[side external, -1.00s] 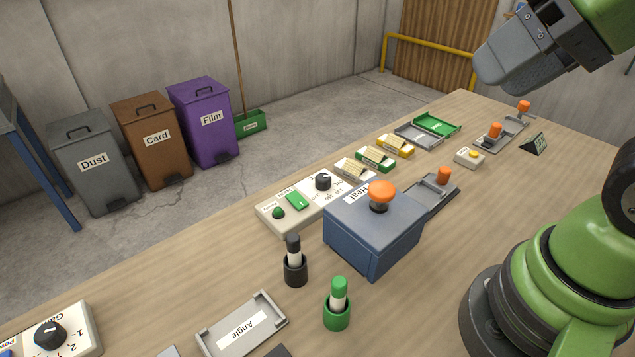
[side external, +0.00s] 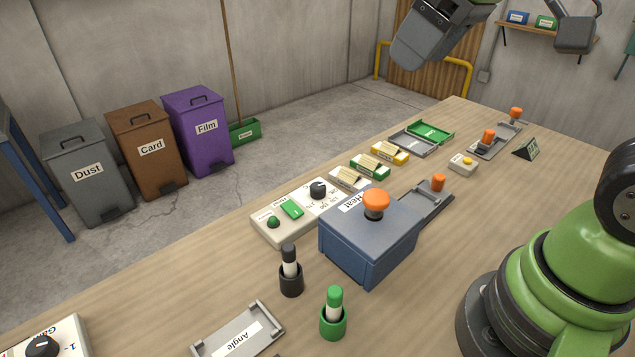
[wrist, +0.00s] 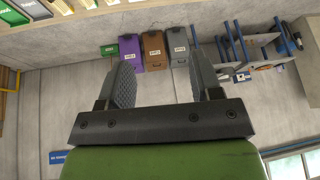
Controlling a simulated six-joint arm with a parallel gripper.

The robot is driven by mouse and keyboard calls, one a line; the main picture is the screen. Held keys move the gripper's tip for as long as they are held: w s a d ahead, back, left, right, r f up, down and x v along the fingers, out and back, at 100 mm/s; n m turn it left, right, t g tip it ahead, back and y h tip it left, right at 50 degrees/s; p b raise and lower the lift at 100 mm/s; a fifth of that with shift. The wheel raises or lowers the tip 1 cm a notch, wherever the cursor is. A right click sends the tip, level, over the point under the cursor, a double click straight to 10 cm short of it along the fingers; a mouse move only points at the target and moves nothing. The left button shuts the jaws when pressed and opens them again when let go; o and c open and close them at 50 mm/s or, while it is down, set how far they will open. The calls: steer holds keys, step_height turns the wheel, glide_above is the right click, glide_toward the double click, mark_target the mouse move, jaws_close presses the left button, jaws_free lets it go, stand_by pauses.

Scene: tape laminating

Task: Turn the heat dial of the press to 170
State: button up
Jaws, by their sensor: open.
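The heat press is a blue box (side external: 362,250) labelled Heat, with an orange knob (side external: 376,201) on top, standing mid-table. Behind it lies a cream control panel (side external: 268,228) with a black dial (side external: 318,189), a green switch and a green lamp. My gripper (side external: 400,62) is high above the far end of the table, well away from the dial. In the wrist view its two fingers (wrist: 160,88) are apart with nothing between them. The dial does not show in the wrist view.
A black marker (side external: 290,270) and a green marker (side external: 333,313) stand in holders before the press. Several small boxes and a green tray (side external: 430,132) lie beyond the panel. Another dial panel (side external: 45,345) is at the near left. Dust, Card and Film bins stand on the floor.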

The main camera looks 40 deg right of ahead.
steer(key=w+f+n+g, duration=0.2)
steer(key=w+f+n, duration=0.15)
steer(key=w, duration=0.25)
steer(key=n+g+h, duration=0.2)
steer(key=n+g, duration=0.1)
steer(key=n, duration=0.7)
glide_above(318, 186)
step_height(318, 186, down, 15)
steer(key=shift+f+n, duration=0.45)
steer(key=shift+f, duration=0.35)
step_height(318, 186, down, 9)
steer(key=shift+f, duration=0.1)
steer(key=c, duration=0.9)
